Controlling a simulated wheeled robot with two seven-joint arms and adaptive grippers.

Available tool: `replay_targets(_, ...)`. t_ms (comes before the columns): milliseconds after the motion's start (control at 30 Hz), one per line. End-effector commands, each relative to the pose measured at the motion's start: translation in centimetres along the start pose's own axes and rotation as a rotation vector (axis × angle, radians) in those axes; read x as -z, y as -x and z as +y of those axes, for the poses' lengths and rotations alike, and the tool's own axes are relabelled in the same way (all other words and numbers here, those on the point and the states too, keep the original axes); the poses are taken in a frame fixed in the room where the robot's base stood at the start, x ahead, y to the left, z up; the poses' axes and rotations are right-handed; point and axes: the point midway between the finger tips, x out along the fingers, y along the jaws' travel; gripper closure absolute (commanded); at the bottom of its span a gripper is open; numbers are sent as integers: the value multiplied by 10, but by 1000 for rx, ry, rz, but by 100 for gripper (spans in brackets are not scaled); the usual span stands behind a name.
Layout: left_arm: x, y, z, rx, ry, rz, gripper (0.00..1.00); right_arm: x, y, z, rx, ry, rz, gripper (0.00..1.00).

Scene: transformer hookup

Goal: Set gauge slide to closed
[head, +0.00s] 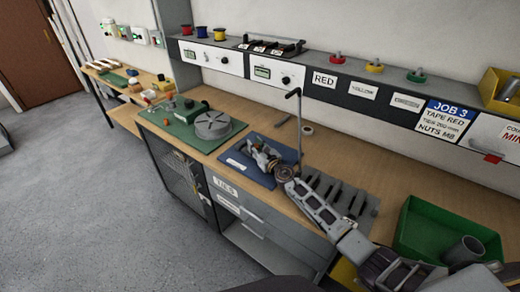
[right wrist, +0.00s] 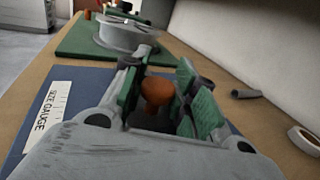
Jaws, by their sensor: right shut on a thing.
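The size gauge's blue base (head: 240,165) lies on the wooden bench in the head view. In the right wrist view its blue board (right wrist: 84,85) carries a white "SIZE GAUGE" label. My right gripper (head: 262,155) reaches over the base from the lower right. In the wrist view its green-padded fingers are shut on an orange knob (right wrist: 157,92), which sits between them. The fingers and palm hide most of the gauge, so I cannot tell where the slide stands. My left gripper is not in view.
A green board with a grey round turntable (head: 213,124) stands left of the gauge. A thin upright post (head: 299,125) rises just behind. Several dark tools lie on a grey mat (head: 368,208) to the right, before a green bin (head: 440,228). A tape roll (right wrist: 304,139) lies nearby.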

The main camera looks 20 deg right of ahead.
Motion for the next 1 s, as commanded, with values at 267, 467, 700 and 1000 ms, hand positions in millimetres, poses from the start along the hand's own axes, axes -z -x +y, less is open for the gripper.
replay_targets(267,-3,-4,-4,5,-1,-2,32,0,-17,7,0,1,0,100)
replay_targets(467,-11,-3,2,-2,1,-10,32,-1,-18,8,-1,1,-1,100)
replay_targets(700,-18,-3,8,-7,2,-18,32,-1,-18,8,-1,1,-2,56)
replay_targets(1000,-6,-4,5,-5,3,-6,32,0,-17,7,0,1,0,52)
